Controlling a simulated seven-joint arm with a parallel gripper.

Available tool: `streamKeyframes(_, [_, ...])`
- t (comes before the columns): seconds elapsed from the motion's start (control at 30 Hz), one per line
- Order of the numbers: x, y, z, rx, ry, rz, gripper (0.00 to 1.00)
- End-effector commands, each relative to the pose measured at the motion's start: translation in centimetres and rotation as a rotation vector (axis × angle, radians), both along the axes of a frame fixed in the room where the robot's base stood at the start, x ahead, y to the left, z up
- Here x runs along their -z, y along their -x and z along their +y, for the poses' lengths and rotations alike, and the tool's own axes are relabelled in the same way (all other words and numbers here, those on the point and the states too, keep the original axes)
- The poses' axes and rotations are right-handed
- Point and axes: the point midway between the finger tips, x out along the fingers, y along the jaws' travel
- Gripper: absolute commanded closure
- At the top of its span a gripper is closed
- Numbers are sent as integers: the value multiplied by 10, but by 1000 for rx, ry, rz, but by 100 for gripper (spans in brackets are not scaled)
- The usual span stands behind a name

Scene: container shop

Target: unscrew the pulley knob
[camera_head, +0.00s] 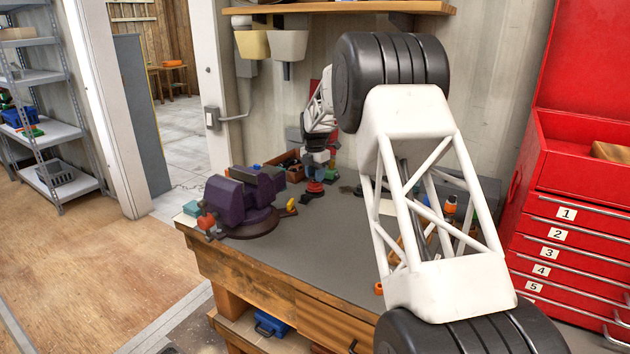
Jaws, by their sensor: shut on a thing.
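My gripper (315,174) is at the far end of my arm, pointing down over the back of the workbench (300,240). It is small in the head view. Its fingers are shut on a red knob (314,187), which I take to be the pulley knob. The knob sits low, close to the bench top, with something dark under it. The fingertips and the exact grip are too small to make out. I cannot tell whether the knob is turned or loose.
A purple vise (240,200) stands left of my gripper, with a yellow item (291,205) between. A tray of parts (285,160) lies behind. A red tool cabinet (570,220) stands right. A shelf (340,7) hangs above. The bench's front middle is clear.

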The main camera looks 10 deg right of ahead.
Motion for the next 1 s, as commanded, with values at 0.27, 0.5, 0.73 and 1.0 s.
streamKeyframes(0.27, [0, 0, 0, -62, 0, 0, 92])
streamKeyframes(0.5, [0, 0, 0, -61, 0, 0, 34])
streamKeyframes(0.73, [0, 0, 0, -60, 0, 0, 41])
streamKeyframes(1.0, [0, 0, 0, -57, 0, 0, 43])
